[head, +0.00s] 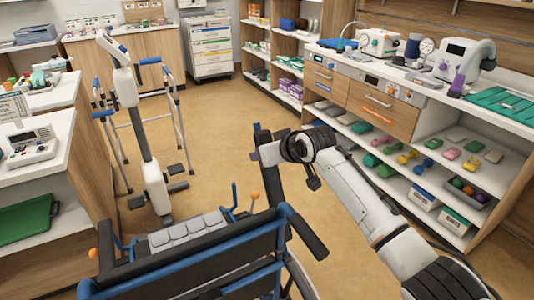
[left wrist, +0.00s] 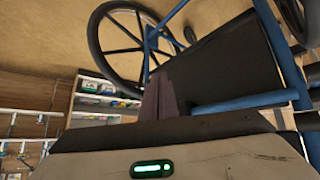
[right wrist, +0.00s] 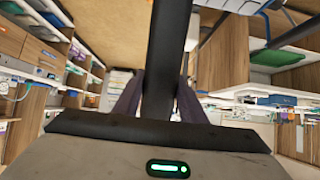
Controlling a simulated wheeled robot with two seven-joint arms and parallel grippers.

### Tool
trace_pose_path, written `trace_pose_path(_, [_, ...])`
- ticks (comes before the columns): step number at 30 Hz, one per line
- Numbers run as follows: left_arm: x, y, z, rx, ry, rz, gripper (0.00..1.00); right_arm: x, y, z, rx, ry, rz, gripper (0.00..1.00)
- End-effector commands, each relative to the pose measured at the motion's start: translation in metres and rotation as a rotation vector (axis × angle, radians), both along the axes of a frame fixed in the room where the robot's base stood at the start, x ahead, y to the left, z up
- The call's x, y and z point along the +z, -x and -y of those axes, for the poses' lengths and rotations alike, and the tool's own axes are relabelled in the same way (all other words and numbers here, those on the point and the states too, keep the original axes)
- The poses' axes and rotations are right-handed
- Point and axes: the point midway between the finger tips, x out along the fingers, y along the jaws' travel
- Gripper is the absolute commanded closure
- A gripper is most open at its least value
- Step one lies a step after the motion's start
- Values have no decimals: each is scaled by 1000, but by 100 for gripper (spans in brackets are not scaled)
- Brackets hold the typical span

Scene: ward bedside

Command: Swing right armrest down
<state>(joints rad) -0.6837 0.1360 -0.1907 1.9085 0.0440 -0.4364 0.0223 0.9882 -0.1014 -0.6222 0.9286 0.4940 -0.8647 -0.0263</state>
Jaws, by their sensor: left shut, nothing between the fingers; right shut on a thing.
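The wheelchair (head: 200,268) has a blue frame and black backrest and stands at the bottom middle of the head view. Its right armrest (head: 272,185) is a long black bar raised steeply, close to upright, at the chair's right side. My right gripper (head: 259,152) is shut on this armrest near its upper part. In the right wrist view the black bar (right wrist: 168,50) runs between the two fingers. My left gripper (left wrist: 158,100) is shut and empty beside the chair's black panel and blue tubes. It is not in the head view.
A shelf unit with drawers (head: 380,100) stands to the right of my right arm.

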Motion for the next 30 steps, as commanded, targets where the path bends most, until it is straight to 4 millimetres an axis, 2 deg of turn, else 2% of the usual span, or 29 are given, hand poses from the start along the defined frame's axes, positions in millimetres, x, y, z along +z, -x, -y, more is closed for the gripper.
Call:
trace_pose_path(6, [0,0,0,0,0,0,100,-1,1,-1,2,-1,1,100])
trace_pose_path(7, [0,0,0,0,0,0,100,-1,1,-1,2,-1,1,61])
trace_pose_path(10, [0,0,0,0,0,0,100,-1,1,-1,2,-1,1,44])
trace_pose_path(22, [0,0,0,0,0,0,100,2,2,1,1,-1,1,44])
trace_pose_path(30, [1,1,0,1,0,-1,100,19,22,15,2,-1,3,44])
